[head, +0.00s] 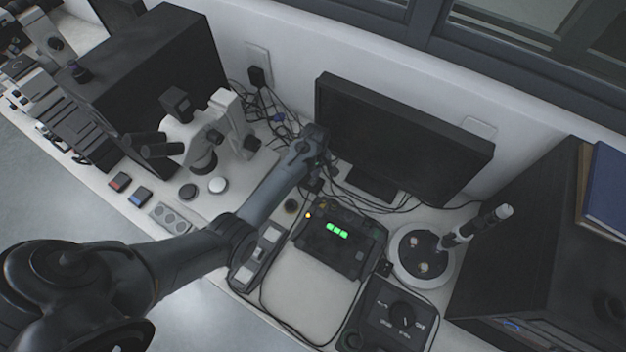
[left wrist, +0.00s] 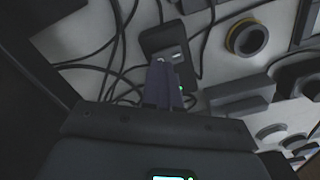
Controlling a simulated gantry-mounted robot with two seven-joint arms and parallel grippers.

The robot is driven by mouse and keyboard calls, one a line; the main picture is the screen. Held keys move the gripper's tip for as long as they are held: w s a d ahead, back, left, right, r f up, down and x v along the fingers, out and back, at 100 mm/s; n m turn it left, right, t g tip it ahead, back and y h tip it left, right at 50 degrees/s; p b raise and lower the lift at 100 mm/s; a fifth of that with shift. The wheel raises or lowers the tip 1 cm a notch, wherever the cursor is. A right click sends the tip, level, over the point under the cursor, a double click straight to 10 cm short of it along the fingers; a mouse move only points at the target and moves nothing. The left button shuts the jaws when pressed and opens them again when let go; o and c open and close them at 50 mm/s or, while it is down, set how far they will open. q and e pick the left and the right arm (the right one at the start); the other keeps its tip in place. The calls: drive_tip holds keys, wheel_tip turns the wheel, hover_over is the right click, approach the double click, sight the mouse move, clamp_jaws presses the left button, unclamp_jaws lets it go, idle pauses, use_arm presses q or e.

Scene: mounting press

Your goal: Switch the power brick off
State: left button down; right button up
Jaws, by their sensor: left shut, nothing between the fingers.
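The power brick (left wrist: 168,38) is a dark box lying among black cables in the left wrist view. A small pale mark shows on its top, and a green light glows at its lower right edge, beside my fingers. In the head view, a small dark shape behind the press, apparently the brick (head: 314,185), is mostly covered by my arm. My left gripper (left wrist: 163,85) is shut and empty, its fingertips over the near part of the brick. I cannot tell whether they touch it. It also shows in the head view (head: 316,160). My right gripper is not in view.
A black device with a green display (head: 340,232) stands just in front. The monitor (head: 392,140) rises behind, and a microscope (head: 205,140) stands to the left. Loose cables (left wrist: 95,62) run around the brick. A round ring-like part (left wrist: 247,38) lies to its right in the wrist view.

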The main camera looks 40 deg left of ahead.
use_arm(q)
drive_tip(key=shift+f+b, duration=0.6)
drive_tip(key=shift+f, duration=0.4)
idle(0.7)
drive_tip(key=shift+r, duration=0.1)
wheel_tip(320, 180, up, 7)
drive_tip(key=p, duration=0.8)
idle(0.5)
